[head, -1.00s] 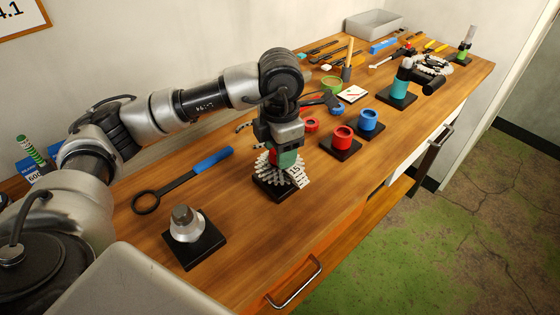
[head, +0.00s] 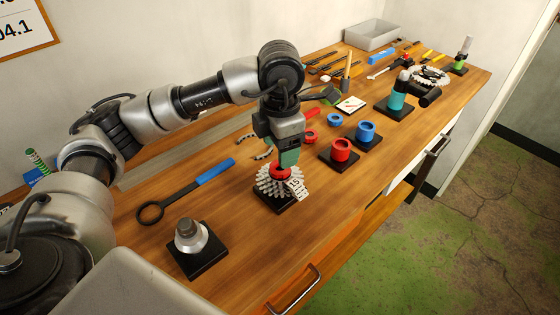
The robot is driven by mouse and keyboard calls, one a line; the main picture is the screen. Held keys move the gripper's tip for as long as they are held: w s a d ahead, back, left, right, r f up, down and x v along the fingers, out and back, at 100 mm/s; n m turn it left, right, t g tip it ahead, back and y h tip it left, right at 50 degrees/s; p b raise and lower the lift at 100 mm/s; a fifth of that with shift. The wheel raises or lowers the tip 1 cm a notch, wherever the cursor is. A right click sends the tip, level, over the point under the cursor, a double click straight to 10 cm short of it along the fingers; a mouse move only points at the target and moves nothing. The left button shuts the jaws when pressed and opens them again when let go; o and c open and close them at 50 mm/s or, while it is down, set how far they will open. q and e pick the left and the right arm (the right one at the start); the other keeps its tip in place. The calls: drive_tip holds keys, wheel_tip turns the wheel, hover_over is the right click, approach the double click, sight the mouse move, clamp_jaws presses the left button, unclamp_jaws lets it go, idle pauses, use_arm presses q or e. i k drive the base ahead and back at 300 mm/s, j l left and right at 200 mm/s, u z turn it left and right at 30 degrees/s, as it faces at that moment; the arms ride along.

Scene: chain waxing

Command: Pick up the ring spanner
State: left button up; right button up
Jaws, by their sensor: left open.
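The ring spanner (head: 183,190) lies flat on the wooden bench at left, with a dark ring end toward the front and a blue handle. Nothing holds it. My left gripper (head: 286,158) points down to its right, directly over a toothed sprocket stack (head: 278,183) with a red top piece (head: 280,170). The gripper is open and apart from the spanner. One greenish finger pad shows; the other is mostly hidden. Whether the pad touches the red piece I cannot tell. My right gripper is not in view.
A grey cone-shaped part on a black base (head: 190,236) stands in front of the spanner. Red (head: 341,150) and blue (head: 366,132) cups stand to the right. Bare wood lies between spanner and sprocket stack.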

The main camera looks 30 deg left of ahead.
sight(214, 173)
drive_tip(key=k+l, duration=0.5)
drive_tip(key=k, duration=0.15)
drive_tip(key=k+l, duration=0.5)
drive_tip(key=k, duration=0.2)
